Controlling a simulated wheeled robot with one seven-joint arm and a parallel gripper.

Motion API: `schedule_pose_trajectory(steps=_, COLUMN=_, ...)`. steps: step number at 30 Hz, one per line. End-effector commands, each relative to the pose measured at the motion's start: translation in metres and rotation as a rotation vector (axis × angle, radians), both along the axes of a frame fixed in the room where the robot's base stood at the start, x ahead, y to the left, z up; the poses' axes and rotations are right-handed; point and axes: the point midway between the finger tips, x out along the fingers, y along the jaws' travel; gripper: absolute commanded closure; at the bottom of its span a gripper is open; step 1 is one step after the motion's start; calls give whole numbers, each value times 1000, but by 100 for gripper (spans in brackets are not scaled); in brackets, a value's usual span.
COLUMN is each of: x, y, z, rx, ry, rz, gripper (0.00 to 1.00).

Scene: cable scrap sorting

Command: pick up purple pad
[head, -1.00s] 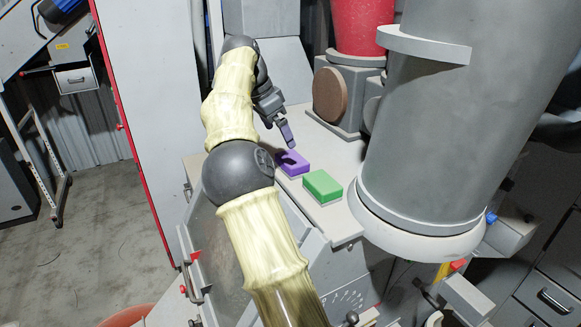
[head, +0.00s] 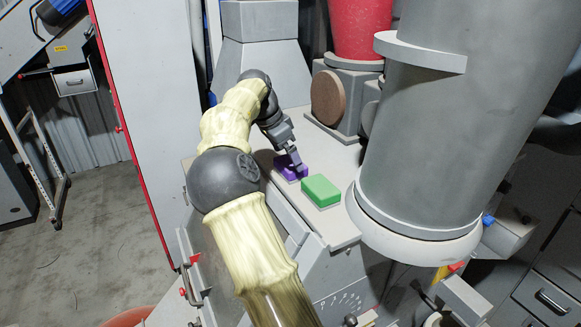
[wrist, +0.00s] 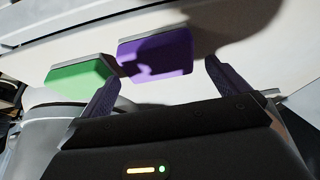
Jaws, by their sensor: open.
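The purple pad (head: 286,171) lies on the grey machine top, just behind the green pad (head: 321,190). My gripper (head: 294,168) is low at the purple pad and hides part of it in the head view. In the wrist view the purple pad (wrist: 166,55) shows between and beyond the two open fingers of my gripper (wrist: 160,90), with a finger's shadow on it. The green pad (wrist: 78,77) is beyond the left finger there. I cannot tell whether the fingers touch the purple pad.
A large grey cylinder (head: 425,130) stands close on the right of the pads. A box with a brown disc (head: 327,100) and a red container (head: 358,30) stand behind. The machine top (head: 335,228) is bare in front of the green pad.

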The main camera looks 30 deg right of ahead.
Motion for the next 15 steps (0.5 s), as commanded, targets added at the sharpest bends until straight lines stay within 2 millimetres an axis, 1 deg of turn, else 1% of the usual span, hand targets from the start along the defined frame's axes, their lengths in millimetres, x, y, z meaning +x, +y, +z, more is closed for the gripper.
schedule_pose_trajectory(steps=5, x=-3, y=-5, z=-15, rx=0, ry=5, rz=-1, gripper=0)
schedule_pose_trajectory(steps=9, x=-2, y=-12, z=-33, rx=0, ry=4, rz=-2, gripper=0)
schedule_pose_trajectory(steps=12, x=-2, y=-14, z=-38, rx=0, ry=1, rz=1, gripper=0)
schedule_pose_trajectory(steps=15, x=-2, y=-14, z=-39, rx=0, ry=0, rz=1, gripper=0)
